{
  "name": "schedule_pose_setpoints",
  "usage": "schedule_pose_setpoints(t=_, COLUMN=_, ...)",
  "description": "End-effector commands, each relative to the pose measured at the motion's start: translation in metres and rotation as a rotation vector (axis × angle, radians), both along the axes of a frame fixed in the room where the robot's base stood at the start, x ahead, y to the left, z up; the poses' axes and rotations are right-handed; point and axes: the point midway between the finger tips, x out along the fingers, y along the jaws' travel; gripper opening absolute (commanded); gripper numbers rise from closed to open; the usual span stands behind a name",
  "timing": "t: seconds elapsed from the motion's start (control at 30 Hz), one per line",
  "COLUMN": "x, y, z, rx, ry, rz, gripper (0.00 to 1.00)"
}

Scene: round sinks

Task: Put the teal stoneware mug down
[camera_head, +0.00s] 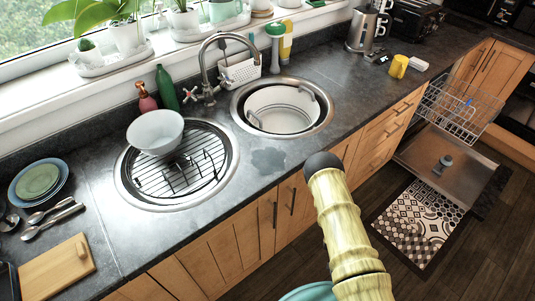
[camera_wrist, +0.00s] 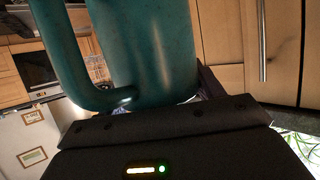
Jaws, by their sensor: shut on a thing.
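The teal stoneware mug (camera_wrist: 150,45) fills the upper middle of the wrist view, with its handle (camera_wrist: 75,75) on the left. My gripper (camera_wrist: 155,98) is shut on it; the fingertips are mostly hidden. In the head view a teal curved edge, likely the mug (camera_head: 308,292), shows at the bottom border beside my arm, in front of the counter. Most of it is cut off there, and my gripper is not clearly seen in that view. The mug appears clear of the dark countertop (camera_head: 90,215).
Two round sinks are set in the counter: one with a wire rack (camera_head: 190,178) and a white bowl (camera_head: 155,132), one holding a white tub (camera_head: 283,110). Plates (camera_head: 38,181), cutlery and a wooden board (camera_head: 55,268) lie left. An open dishwasher (camera_head: 447,165) stands right. Counter right of the sinks has free room.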

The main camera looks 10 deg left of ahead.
Motion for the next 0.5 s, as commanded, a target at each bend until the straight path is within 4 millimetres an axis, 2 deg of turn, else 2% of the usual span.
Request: schedule_pose_setpoints(t=0.5, x=0.0019, y=0.0007, z=0.0022, rx=0.005, ry=-0.008, rz=-0.001, gripper=0.34)
